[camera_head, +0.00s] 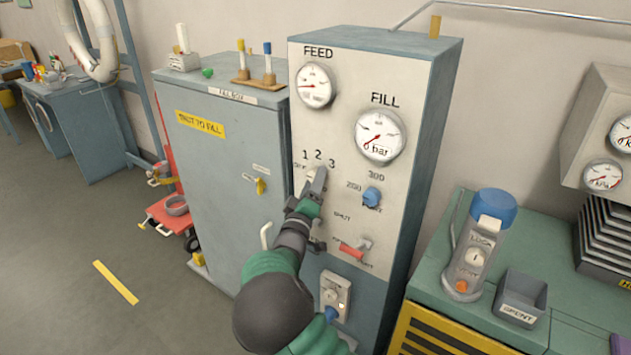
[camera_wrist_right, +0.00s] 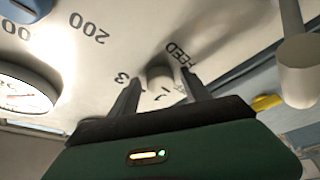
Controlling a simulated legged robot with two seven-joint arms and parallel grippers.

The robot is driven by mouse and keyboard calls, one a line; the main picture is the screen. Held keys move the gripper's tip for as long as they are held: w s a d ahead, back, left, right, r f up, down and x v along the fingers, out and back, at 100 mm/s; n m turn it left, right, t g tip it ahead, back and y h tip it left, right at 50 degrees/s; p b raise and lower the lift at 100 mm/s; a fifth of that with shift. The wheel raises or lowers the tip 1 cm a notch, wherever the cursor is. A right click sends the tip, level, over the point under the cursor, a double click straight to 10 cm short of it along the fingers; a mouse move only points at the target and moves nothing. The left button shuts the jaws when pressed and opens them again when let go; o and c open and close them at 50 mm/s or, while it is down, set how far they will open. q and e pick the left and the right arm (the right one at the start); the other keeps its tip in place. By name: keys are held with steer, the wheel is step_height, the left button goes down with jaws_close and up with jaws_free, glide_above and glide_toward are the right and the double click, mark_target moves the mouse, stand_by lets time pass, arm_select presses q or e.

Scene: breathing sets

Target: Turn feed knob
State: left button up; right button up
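In the right wrist view the knob (camera_wrist_right: 160,73) shows between my right gripper's (camera_wrist_right: 161,82) two dark fingertips, with gaps on both sides. I cannot tell whether either finger touches it. In the head view my right gripper (camera_head: 317,182) is at the panel just below the numbers and mostly covers the knob. The FEED gauge (camera_head: 315,86) is above it. My left gripper is not in view.
A grey cabinet (camera_head: 230,155) with a yellow latch (camera_head: 261,186) stands to the left. A green bench (camera_head: 562,300) is at right.

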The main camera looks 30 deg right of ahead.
steer(key=shift+w+a, duration=0.1)
steer(key=shift+a, duration=0.4)
steer(key=c, duration=0.5)
steer(key=shift+c, duration=1)
steer(key=shift+d, duration=0.1)
jaws_close()
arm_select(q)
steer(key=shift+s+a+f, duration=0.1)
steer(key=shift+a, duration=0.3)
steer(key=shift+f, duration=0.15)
